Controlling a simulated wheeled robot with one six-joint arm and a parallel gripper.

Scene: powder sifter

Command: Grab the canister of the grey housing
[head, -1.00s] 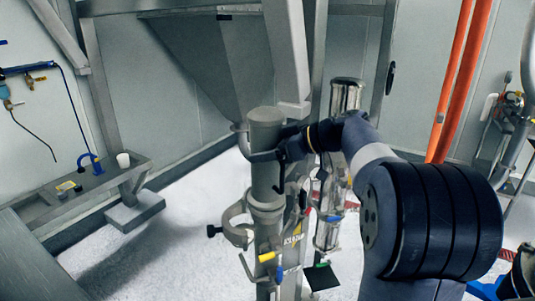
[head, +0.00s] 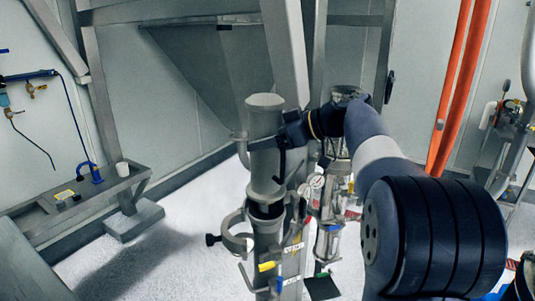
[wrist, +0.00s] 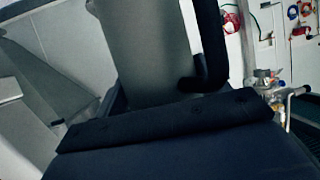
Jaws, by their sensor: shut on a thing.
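The canister (head: 264,122) is a grey upright cylinder with a rim at its top and a flange at its lower end. It stands just above the grey housing (head: 267,245), with a dark opening visible between them. My gripper (head: 278,143) reaches in from the right and is shut on the canister's side. In the wrist view the canister (wrist: 147,50) fills the upper middle, with a black finger (wrist: 212,50) along its right side. The far finger is mostly hidden.
An open clamp ring (head: 235,232) sticks out left of the housing. A steel-and-glass column (head: 330,240) with gauges stands close on the right. A hopper (head: 215,70) and a metal post (head: 285,50) are above and behind. A low bench (head: 90,190) is at left.

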